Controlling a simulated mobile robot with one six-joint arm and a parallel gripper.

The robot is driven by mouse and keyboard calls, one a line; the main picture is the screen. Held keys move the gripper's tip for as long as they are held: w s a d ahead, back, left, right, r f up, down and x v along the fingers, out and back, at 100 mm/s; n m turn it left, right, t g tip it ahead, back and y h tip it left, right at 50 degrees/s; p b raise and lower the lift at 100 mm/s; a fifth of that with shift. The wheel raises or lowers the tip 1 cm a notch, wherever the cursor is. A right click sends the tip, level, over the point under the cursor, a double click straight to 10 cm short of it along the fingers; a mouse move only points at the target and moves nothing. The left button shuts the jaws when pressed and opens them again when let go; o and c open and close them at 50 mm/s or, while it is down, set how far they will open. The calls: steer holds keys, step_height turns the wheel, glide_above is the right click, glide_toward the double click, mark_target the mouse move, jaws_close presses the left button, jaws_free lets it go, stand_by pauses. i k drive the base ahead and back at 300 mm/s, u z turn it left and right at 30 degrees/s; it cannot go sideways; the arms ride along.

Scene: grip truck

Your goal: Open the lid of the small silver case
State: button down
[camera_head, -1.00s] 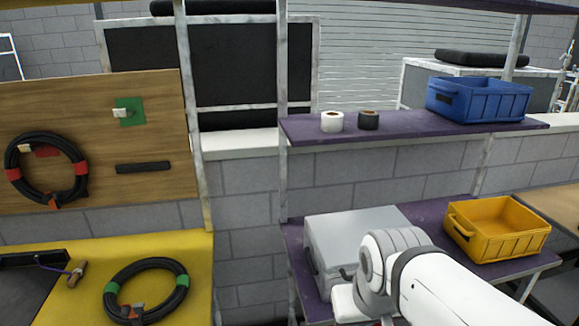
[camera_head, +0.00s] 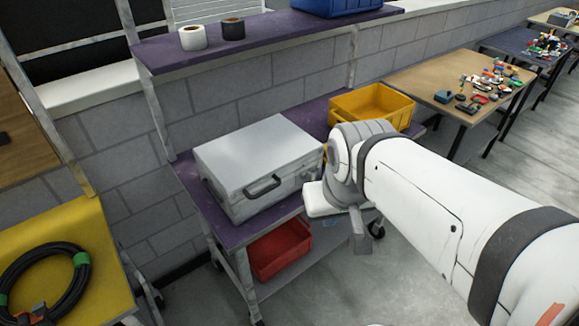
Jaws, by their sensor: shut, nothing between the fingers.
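The silver case (camera_head: 258,160) sits on the purple bench top (camera_head: 236,232). Its lid is down, with a dark handle (camera_head: 263,187) on the front face. My white arm reaches in from the lower right, its wrist just right of the case's front corner. My gripper (camera_head: 360,242) shows only as a grey tip below the wrist, past the bench's front edge, apart from the case. It is shut and empty; most of it is hidden behind the arm.
A yellow bin (camera_head: 375,100) stands behind my wrist on the bench. A red bin (camera_head: 279,250) is on the lower shelf. Above, a purple shelf (camera_head: 275,32) holds a white tape roll (camera_head: 192,37) and a black one (camera_head: 232,28). Floor in front is clear.

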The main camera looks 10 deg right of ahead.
mark_target(241, 162)
steer(key=z, duration=0.8)
steer(key=k, duration=1.3)
steer(key=u, duration=0.95)
steer(key=i, duration=1)
steer(key=u, duration=0.05)
